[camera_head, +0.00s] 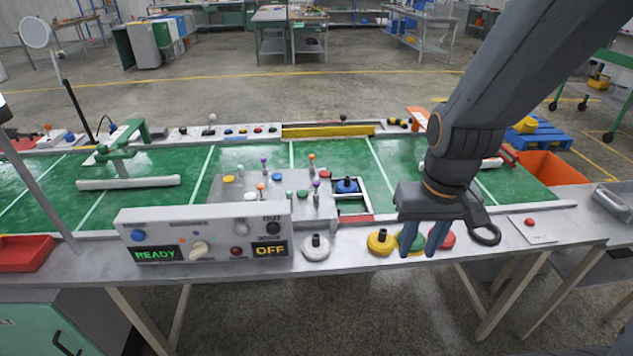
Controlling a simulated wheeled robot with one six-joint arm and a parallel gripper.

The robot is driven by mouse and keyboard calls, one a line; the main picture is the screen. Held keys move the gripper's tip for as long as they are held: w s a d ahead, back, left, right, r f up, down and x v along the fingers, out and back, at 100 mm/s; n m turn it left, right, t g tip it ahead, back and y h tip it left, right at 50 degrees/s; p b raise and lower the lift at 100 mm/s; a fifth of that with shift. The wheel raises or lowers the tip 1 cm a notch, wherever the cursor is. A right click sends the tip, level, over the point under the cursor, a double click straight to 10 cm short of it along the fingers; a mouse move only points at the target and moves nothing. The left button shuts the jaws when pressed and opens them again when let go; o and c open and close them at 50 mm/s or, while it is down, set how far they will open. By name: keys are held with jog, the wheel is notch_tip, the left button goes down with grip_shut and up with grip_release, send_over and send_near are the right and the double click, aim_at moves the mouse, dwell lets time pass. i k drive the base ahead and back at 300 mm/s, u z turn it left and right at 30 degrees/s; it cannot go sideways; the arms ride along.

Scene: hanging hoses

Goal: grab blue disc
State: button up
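The blue disc (346,186) has a dark knob on top and sits in a white-framed slot behind the front edge of the green table, right of the grey peg plate. My gripper (420,250) points down at the front edge, to the right of and nearer than the blue disc. Its two fingers are apart, in front of or around a green disc (416,243); I cannot tell whether they touch it. The blue disc is clear of my gripper.
A yellow disc (381,242), a red disc (443,238) and a white disc (315,247) lie along the front edge. A control box (205,233) reading READY and OFF stands at left. The grey plate (265,195) carries upright coloured pegs close to the blue disc.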

aim_at(346, 186)
jog(key=u, duration=0.25)
jog(key=i, duration=0.9)
jog(key=z, duration=0.1)
